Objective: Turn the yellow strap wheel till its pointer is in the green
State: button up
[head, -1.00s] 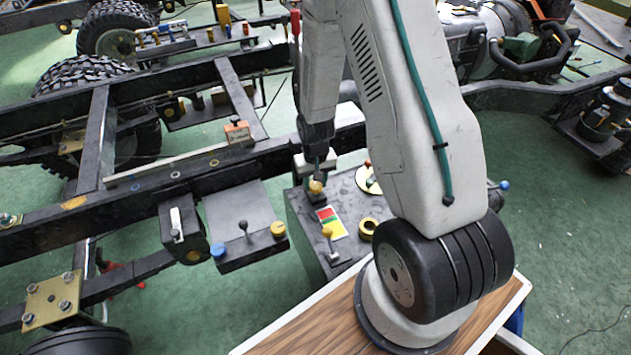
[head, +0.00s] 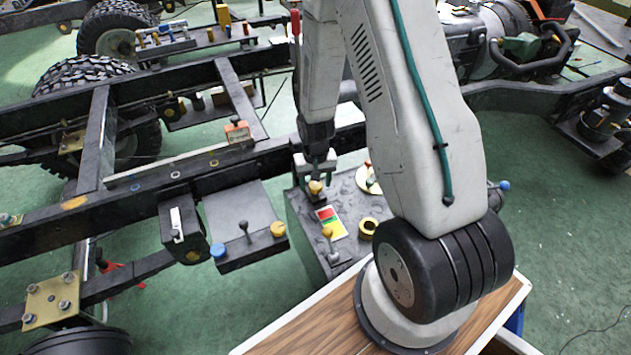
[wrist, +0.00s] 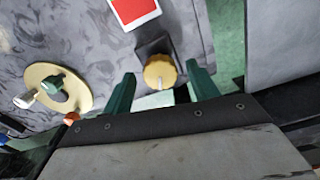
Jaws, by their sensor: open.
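The yellow wheel (head: 315,187) sits on a dark block on top of a grey box. In the wrist view the yellow wheel (wrist: 160,71) carries a white pointer mark on its lower side, facing my gripper's palm and away from the coloured card. The card (head: 330,222) has red, green and yellow areas; only its red part (wrist: 136,9) shows in the wrist view. My gripper (head: 317,180) is open at the wheel. In the wrist view its green fingers (wrist: 160,72) stand on either side of the wheel, with gaps visible; I see no contact.
A cream disc with a green-and-white lever (wrist: 58,88) is left of the wheel in the wrist view. The black chassis rail (head: 130,185) runs close by on the left.

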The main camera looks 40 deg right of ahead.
aim_at(316, 185)
notch_tip(316, 185, up, 8)
jog(key=shift+f, duration=0.1)
dwell(0.4)
dwell(1.2)
